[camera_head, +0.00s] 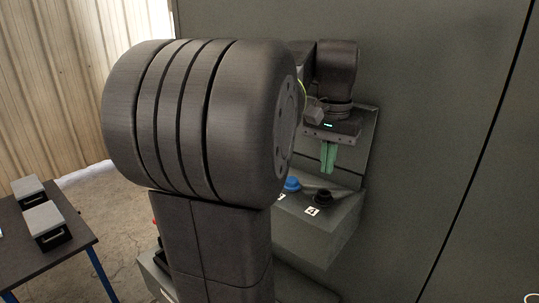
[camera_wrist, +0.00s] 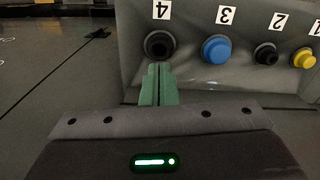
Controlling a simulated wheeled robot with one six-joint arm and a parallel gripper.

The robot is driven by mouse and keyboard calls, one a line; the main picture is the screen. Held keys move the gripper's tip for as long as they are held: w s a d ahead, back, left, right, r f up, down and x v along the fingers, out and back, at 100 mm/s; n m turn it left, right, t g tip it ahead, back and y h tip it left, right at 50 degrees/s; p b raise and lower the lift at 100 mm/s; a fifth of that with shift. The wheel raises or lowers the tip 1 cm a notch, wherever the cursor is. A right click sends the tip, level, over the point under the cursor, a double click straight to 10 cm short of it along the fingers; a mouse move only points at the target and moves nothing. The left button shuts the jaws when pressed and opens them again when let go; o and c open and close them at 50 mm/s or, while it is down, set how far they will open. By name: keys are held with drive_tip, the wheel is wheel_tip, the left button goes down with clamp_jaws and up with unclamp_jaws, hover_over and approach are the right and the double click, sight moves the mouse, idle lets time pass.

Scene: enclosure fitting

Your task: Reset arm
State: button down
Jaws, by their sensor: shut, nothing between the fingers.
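My gripper (camera_head: 328,157) hangs from my arm at the centre right of the head view, with green fingers pointing down above a grey button box (camera_head: 330,232). In the wrist view my gripper (camera_wrist: 158,84) has its green fingers together and empty, their tips just below a black button (camera_wrist: 159,45) labelled 4 in the picture. I cannot tell from this whether they touch it; the head view shows the fingers above the box.
The box also carries a blue button (camera_wrist: 216,49) labelled 3, a black button (camera_wrist: 265,54) labelled 2 and a yellow button (camera_wrist: 304,58). A grey wall (camera_head: 440,120) stands behind. A table (camera_head: 72,250) with two grey-topped boxes (camera_head: 45,222) is at the left.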

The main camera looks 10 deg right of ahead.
sight(324, 193)
wheel_tip(324, 193, down, 5)
drive_tip(key=shift+f+b, duration=0.2)
drive_tip(key=shift+b, duration=0.65)
